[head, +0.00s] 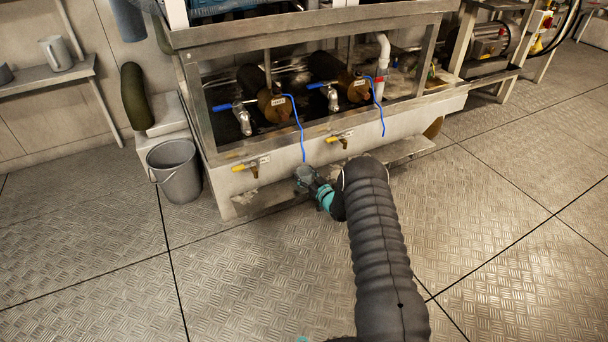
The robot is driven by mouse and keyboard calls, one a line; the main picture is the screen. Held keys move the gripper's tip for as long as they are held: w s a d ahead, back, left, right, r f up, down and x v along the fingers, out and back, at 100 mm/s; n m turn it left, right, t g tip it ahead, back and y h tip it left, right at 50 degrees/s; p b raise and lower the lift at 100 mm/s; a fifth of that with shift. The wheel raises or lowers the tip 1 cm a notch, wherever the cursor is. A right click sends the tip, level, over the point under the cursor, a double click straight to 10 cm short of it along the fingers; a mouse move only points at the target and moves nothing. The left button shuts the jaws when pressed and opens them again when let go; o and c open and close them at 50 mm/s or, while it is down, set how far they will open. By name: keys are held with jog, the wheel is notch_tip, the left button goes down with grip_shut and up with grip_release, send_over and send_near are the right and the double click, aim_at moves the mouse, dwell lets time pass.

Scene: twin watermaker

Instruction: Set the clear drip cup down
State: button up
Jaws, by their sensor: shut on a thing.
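My gripper (309,177) is at the end of my dark ribbed arm, low in front of the metal-framed unit. It is shut on a small greyish, see-through shape, which I take as the clear drip cup (304,171); its outline is hard to make out at this size. The cup is at the front edge of the low ledge (400,152), below the thin blue tube on the left. I cannot tell whether its base touches the ledge.
Two yellow-handled taps (244,167) (340,138) stick out of the unit's front. Blue tubes (299,130) (381,105) hang from valves above. A grey bucket (175,171) stands on the floor at left. The plated floor (510,225) at right is clear.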

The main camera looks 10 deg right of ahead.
jog(key=o, duration=1.2)
jog(key=v, duration=1.2)
